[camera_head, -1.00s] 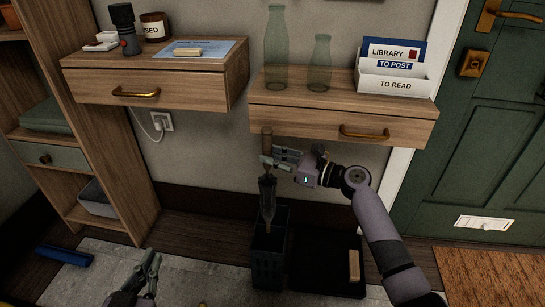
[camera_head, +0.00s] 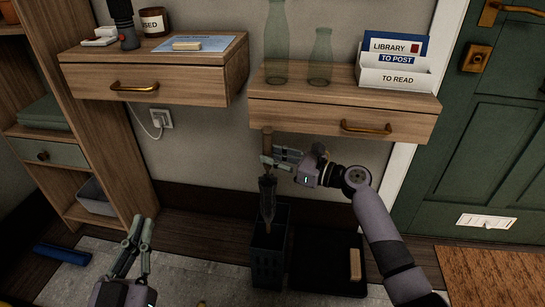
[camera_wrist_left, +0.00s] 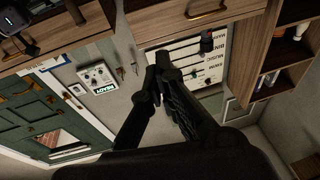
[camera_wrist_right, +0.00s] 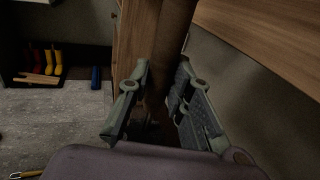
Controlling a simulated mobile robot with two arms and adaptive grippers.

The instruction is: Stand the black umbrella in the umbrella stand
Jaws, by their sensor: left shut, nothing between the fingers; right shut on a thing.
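The black umbrella (camera_head: 267,190) hangs upright, folded, with its brown handle (camera_head: 267,141) on top. My right gripper (camera_head: 269,162) is shut on it near the handle. The brown handle (camera_wrist_right: 167,45) also shows between the fingers in the right wrist view. The dark umbrella stand (camera_head: 267,265) is on the floor below. The umbrella's lower end overlaps the stand's opening in the picture; I cannot tell whether it is inside the rim. My left gripper (camera_head: 141,222) is shut and empty, low at the left, away from the umbrella.
A wall drawer (camera_head: 320,118) is close behind the handle, with green glass bottles (camera_head: 277,45) and a letter holder (camera_head: 393,75) on it. A black tray (camera_head: 325,280) with a wooden-coloured block (camera_head: 355,264) lies right of the stand. A blue object (camera_head: 62,255) is on the floor at left.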

